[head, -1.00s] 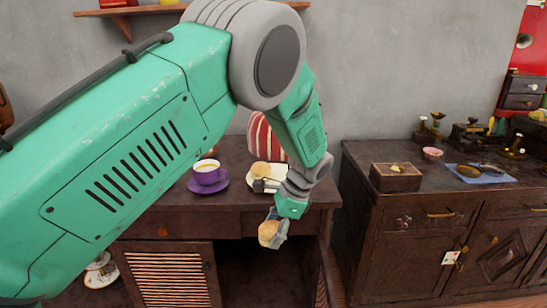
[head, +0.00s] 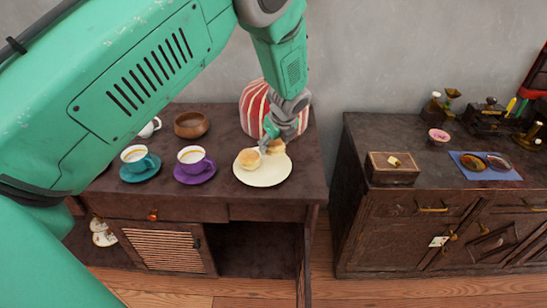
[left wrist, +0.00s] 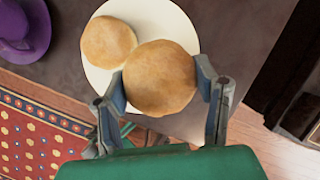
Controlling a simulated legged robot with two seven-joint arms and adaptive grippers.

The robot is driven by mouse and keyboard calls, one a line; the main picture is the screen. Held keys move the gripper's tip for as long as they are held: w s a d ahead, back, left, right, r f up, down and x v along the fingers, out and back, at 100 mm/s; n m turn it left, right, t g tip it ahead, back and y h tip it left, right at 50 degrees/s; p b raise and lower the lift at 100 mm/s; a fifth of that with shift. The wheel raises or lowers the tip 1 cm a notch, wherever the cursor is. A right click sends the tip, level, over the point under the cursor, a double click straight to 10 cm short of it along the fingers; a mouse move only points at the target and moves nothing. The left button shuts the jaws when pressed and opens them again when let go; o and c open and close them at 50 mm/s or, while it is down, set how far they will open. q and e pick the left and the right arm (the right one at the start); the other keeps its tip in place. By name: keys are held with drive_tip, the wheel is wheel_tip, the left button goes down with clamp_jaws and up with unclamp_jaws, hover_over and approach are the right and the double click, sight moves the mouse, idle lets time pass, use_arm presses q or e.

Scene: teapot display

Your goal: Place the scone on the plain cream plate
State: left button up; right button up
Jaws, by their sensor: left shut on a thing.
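The plain cream plate (head: 262,178) lies on the dark wooden cabinet top. One round golden scone (head: 249,160) sits on its left part; it also shows in the left wrist view (left wrist: 106,42). My left gripper (head: 270,143) is shut on a second scone (head: 277,147) over the plate's right part. In the left wrist view this held scone (left wrist: 160,77) sits between both fingers and partly covers the plate (left wrist: 182,25). I cannot tell whether it touches the plate. My right gripper is not in view.
Purple (head: 194,160) and teal (head: 139,161) cups on saucers stand left of the plate. A wooden bowl (head: 190,125) and a striped red-and-white cosy (head: 256,105) are behind. A gap separates the right cabinet, which bears a wooden box (head: 393,175).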

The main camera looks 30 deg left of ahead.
sight(273, 164)
use_arm(q)
wheel_tip(273, 164, down, 3)
drive_tip(key=shift+w, duration=0.15)
drive_tip(key=shift+d+f, duration=0.15)
drive_tip(key=shift+f, duration=1.35)
drive_tip(key=o, duration=1.2)
drive_tip(key=shift+f, duration=0.1)
drive_tip(key=shift+c, duration=0.2)
